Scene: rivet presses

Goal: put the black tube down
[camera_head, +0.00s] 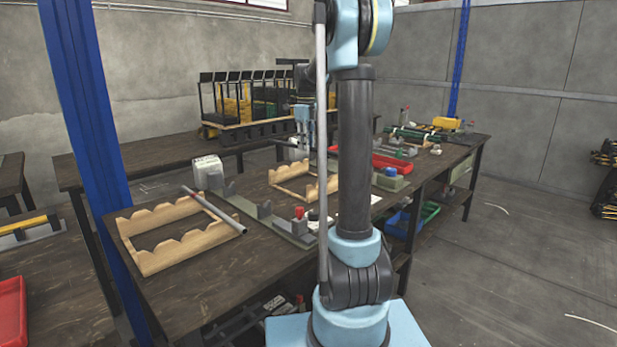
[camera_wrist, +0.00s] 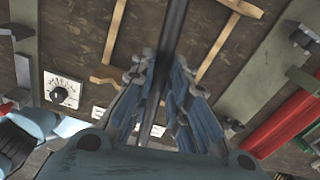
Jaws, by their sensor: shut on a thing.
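My gripper (camera_wrist: 160,68) is shut on the black tube (camera_wrist: 175,28) in the wrist view. The tube runs away from between the fingers to the top edge of the picture. In the head view, my gripper (camera_head: 302,118) hangs above the dark workbench, partly behind my arm; I cannot make out the tube there. A wooden rack (camera_wrist: 115,30) lies below the held tube in the wrist view. It also shows in the head view (camera_head: 291,193), and its right part is hidden by my arm. The gap between tube and rack is hard to judge.
A nearer wooden rack (camera_head: 160,262) carries a grey tube (camera_head: 213,209). A grey-green press rail (camera_head: 262,222) stands between the racks. A red tray (camera_head: 390,162) and a white dial box (camera_wrist: 62,90) are nearby. A blue post (camera_head: 85,120) rises at the left.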

